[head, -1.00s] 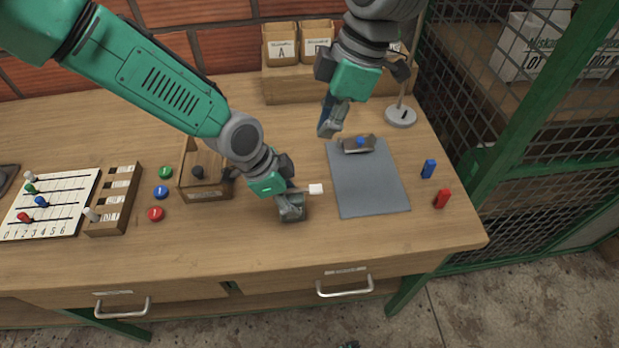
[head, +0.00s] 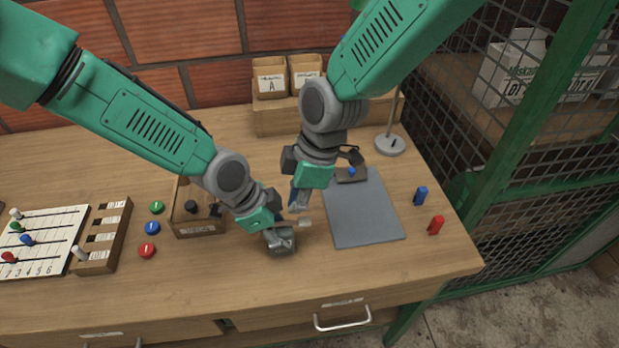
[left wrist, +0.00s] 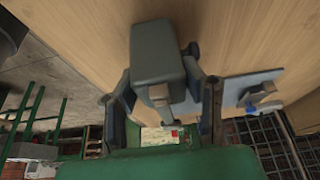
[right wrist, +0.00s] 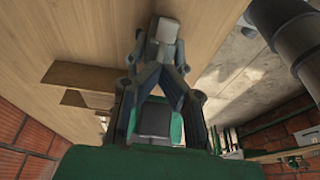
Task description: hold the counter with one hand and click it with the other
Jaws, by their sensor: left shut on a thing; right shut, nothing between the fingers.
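The counter is a small grey box (left wrist: 158,55), held between the fingers of my left gripper (left wrist: 166,92) in the left wrist view. In the head view the counter (head: 281,248) is low over the table's front middle, partly covered by my left gripper (head: 275,234). A small pale part (head: 305,222) shows at its right side. My right gripper (head: 298,204) is shut and empty, pointing down just above and behind that pale part. In the right wrist view its shut fingertips (right wrist: 163,55) are close to a pale grey block (right wrist: 166,30); contact cannot be told.
A grey mat (head: 364,215) lies to the right, with a small blue-topped object (head: 351,173) at its back edge. Blue (head: 421,196) and red (head: 436,225) pieces stand right of it. A wooden box (head: 198,229) and coloured discs (head: 152,228) are left. A lamp base (head: 390,144) stands behind.

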